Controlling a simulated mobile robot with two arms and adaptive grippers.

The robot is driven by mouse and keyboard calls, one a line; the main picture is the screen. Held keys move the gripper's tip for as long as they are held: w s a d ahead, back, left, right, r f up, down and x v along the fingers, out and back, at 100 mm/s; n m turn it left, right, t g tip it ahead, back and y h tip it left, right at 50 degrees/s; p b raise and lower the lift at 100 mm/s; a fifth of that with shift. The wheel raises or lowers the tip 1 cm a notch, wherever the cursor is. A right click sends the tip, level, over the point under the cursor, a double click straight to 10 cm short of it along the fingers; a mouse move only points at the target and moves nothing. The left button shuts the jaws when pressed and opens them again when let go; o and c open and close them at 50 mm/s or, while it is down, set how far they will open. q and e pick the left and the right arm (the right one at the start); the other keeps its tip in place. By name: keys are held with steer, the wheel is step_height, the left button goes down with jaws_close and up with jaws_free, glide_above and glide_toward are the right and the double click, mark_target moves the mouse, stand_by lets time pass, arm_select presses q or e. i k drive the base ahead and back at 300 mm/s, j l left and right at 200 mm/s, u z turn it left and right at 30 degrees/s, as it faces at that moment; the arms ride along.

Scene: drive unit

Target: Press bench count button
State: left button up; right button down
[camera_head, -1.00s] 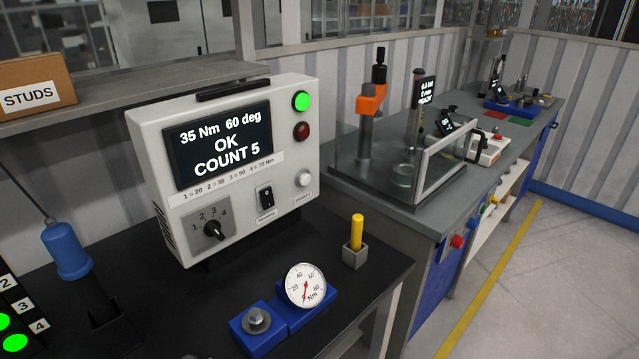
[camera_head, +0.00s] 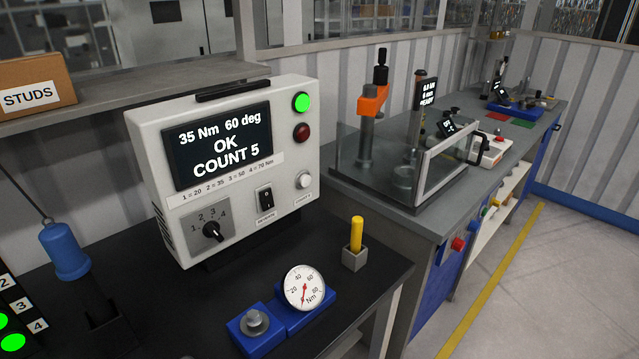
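A white controller box (camera_head: 235,240) stands on the black bench. Its display (camera_head: 222,145) reads "35 Nm 60 deg OK COUNT 5". On its right side are a lit green lamp (camera_head: 301,102), a dark red lamp (camera_head: 301,132) and a white round button (camera_head: 304,180) with a small label under it, too small to read. A black rocker switch (camera_head: 266,198) and a rotary knob (camera_head: 213,232) marked 1 to 4 sit lower on the front. Neither of my grippers shows in the head view.
A dial gauge (camera_head: 304,288) on a blue block, a bolt on another blue block (camera_head: 255,328) and a yellow stick in a grey holder (camera_head: 355,258) stand before the box. A blue hanging tool (camera_head: 66,250) is at left. A clear-walled press station (camera_head: 400,165) is behind right.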

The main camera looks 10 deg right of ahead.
mark_target(305, 181)
steer(key=i+l+u, duration=0.1)
steer(key=l, duration=0.35)
steer(key=i+l+u, duration=0.15)
steer(key=l, duration=0.35)
steer(key=i+l+u, duration=0.1)
steer(key=l, duration=0.35)
